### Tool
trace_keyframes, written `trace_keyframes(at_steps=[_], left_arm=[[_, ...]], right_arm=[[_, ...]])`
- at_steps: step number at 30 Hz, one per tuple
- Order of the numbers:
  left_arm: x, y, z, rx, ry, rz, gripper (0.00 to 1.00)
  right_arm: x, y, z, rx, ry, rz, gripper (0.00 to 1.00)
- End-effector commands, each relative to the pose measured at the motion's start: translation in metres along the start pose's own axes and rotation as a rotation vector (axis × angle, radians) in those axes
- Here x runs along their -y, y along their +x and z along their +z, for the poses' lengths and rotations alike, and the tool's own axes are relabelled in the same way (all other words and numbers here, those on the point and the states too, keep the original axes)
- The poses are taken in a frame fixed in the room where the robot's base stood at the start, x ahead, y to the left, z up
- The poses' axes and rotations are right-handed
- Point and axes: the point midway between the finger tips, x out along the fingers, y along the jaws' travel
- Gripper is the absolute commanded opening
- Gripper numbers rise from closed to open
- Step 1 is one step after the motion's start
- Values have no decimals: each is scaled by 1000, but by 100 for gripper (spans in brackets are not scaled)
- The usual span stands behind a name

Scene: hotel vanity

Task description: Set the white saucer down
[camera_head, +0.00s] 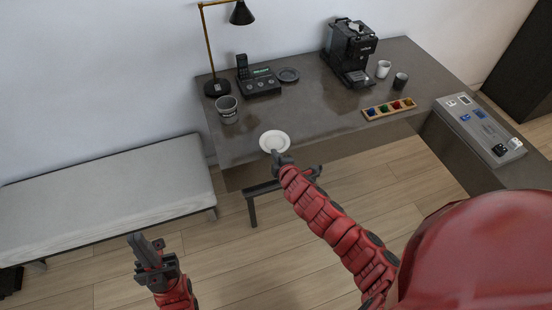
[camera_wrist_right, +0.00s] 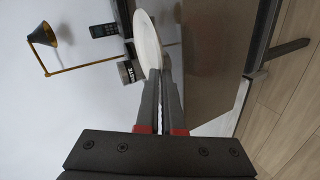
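The white saucer (camera_head: 274,141) appears over the front left part of the grey desk (camera_head: 300,120). My right gripper (camera_head: 276,155) is shut on its near rim. In the right wrist view the saucer (camera_wrist_right: 148,45) is seen at a steep angle between the fingertips (camera_wrist_right: 161,72). I cannot tell whether its underside touches the desk. My left gripper (camera_head: 148,246) is away from the desk, low over the floor at the left, with nothing visible in it. Its finger gap is unclear.
A coffee machine (camera_head: 350,50), two cups and a wooden capsule tray (camera_head: 388,109) are right. Desk between is clear.

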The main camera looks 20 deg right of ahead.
Motion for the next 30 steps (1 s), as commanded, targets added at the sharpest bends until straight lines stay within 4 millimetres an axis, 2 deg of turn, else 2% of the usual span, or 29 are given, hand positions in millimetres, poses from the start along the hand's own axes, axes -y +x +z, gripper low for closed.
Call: trace_keyframes(at_steps=[9,20,26,30], left_arm=[[0,6,-1,0,0,0,0],[0,3,0,0,0,0,0],[0,4,-1,0,0,0,0],[0,4,-1,0,0,0,0]], right_arm=[[30,15,10,5,3,-3,0],[35,17,9,2,-1,-1,0],[34,16,9,2,-1,-2,34],[34,16,9,2,0,-2,34]])
